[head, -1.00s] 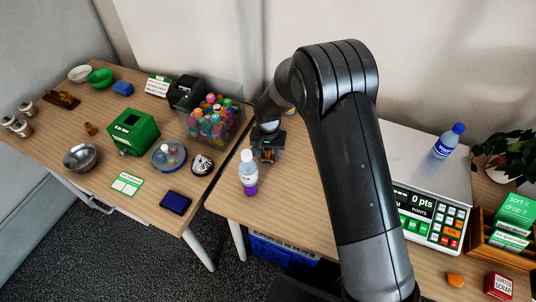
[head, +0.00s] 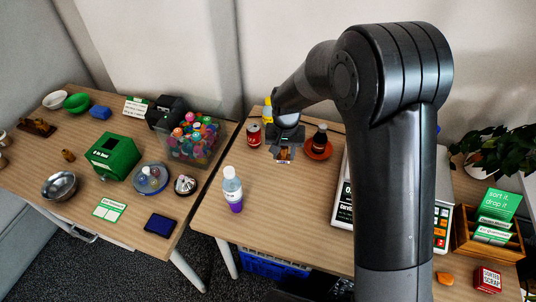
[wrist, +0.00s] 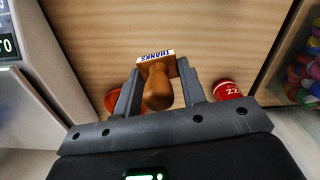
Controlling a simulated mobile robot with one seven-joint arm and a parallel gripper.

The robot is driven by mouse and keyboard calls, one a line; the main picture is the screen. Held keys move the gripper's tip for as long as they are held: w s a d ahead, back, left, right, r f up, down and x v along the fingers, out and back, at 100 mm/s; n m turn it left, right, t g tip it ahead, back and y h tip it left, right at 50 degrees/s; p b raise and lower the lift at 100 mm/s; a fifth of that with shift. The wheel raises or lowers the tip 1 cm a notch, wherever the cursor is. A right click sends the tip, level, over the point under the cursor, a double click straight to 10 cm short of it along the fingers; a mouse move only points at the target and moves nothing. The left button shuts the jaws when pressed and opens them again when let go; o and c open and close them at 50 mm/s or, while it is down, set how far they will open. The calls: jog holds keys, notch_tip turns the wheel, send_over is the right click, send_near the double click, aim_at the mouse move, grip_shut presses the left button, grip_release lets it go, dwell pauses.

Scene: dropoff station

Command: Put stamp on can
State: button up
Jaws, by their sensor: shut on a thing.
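The stamp (wrist: 158,86) has a brown wooden handle and a light plate reading THANKS. My gripper (wrist: 160,85) is shut on the stamp, with one finger on each side of it. In the head view, my gripper (head: 284,154) hangs over the right table, with the brown stamp small between its fingers. The red can (head: 254,135) stands upright just left of my gripper. Stamp and can are apart.
A dark bottle (head: 319,138) on an orange-red dish (head: 329,151) stands close right of my gripper. A yellow bottle (head: 267,110) is behind the can. A white-and-purple bottle (head: 232,190) stands nearer the front. The scale (head: 342,205) is to the right. Bare tabletop lies in front.

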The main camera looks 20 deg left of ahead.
jog(key=shift+w+d+r, duration=0.25)
jog(key=shift+w+r, duration=0.05)
jog(key=shift+r, duration=0.05)
jog(key=w+a+r+m, duration=0.2)
jog(key=w+a+r, duration=0.2)
jog(key=w+r, duration=0.7)
send_over(254, 126)
notch_tip(254, 126, down, 9)
jog(key=shift+f, duration=2.05)
jog(key=shift+s, duration=0.1)
jog(key=shift+f, duration=0.15)
jog(key=o, duration=1)
